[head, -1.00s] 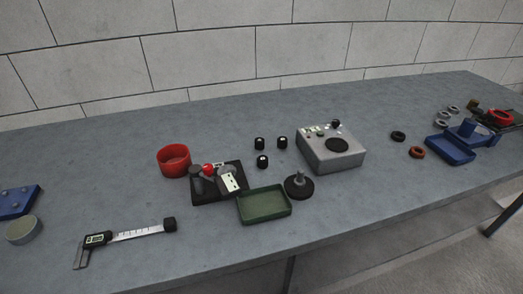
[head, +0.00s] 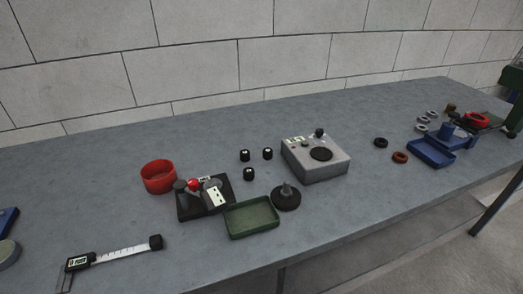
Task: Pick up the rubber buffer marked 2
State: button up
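Several small black cylinders stand on the grey bench. Three are grouped between the red ring and the grey instrument box: one at the back left (head: 244,155), one at the back right (head: 267,153) and one in front (head: 249,173). They look like rubber buffers with pale marks on top, too small to read, so I cannot tell which is marked 2. A similar black cylinder (head: 155,242) is at the right end of the caliper (head: 108,253). My gripper is not in the head view.
A red ring-shaped container (head: 158,177), a black fixture (head: 190,211), a green tray (head: 236,224), a black disc with a post (head: 286,199) and a grey instrument box (head: 316,170) surround the group. Blue trays (head: 432,154) and rings are at the right. Bare bench lies behind the cylinders.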

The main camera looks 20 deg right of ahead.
aim_at(245, 156)
jog(key=i+j+z, duration=0.1)
jog(key=i+j, duration=0.25)
jog(key=j, duration=0.3)
jog(key=i+j+z, duration=0.15)
jog(key=i+j, duration=0.2)
jog(key=j, duration=0.3)
jog(key=i+j+z, duration=0.15)
jog(key=j, duration=0.15)
jog(key=i+j+z, duration=0.1)
jog(key=j, duration=0.3)
jog(key=i+j, duration=0.2)
jog(key=j, duration=0.15)
jog(key=i+j+z, duration=0.15)
jog(key=j, duration=0.2)
